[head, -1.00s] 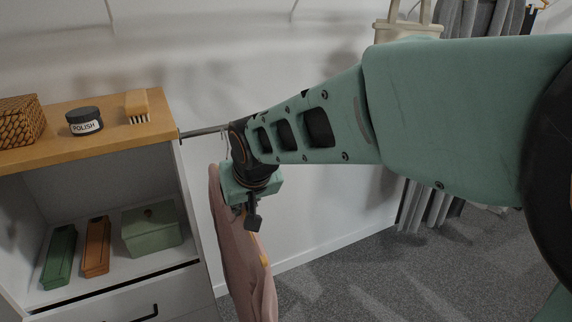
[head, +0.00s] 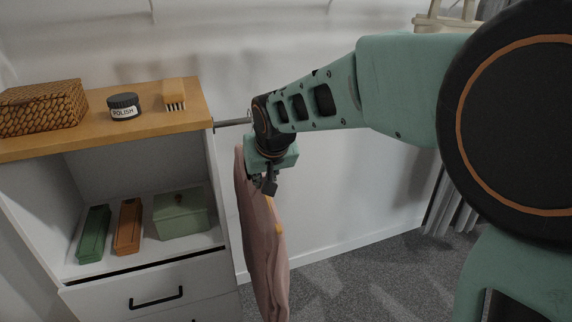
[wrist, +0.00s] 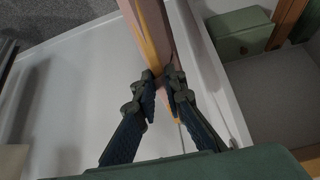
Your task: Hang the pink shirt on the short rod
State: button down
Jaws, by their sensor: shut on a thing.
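The pink shirt (head: 262,245) hangs down beside the cabinet in the head view, with a small orange-yellow patch on it. My gripper (head: 268,186) is at its upper part. In the wrist view my gripper's fingers (wrist: 163,82) are closed around the shirt (wrist: 155,25) by a narrow pink and orange-yellow part. The short rod (head: 232,122) sticks out from the cabinet's right side, just under the top, and its far end is behind my wrist. A thin hook-like piece shows by the rod; I cannot tell whether it rests on it.
The cabinet top (head: 150,120) holds a woven basket (head: 42,107), a polish jar (head: 124,106) and a brush (head: 174,93). Green and orange boxes and a green lidded box (head: 180,214) stand on the shelf below. Grey clothes (head: 452,200) hang at the right. The carpet is clear.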

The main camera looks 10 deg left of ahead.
jog(key=w+a+f+b, duration=0.1)
jog(key=w+a+f, duration=0.3)
jog(key=w, duration=0.3)
jog(key=shift+a+f, duration=0.15)
jog(key=shift+a, duration=0.05)
dwell(0.8)
jog(key=shift+w, duration=0.15)
jog(key=c, duration=1.9)
grip_release()
jog(key=shift+c, duration=0.2)
jog(key=shift+d+f, duration=0.1)
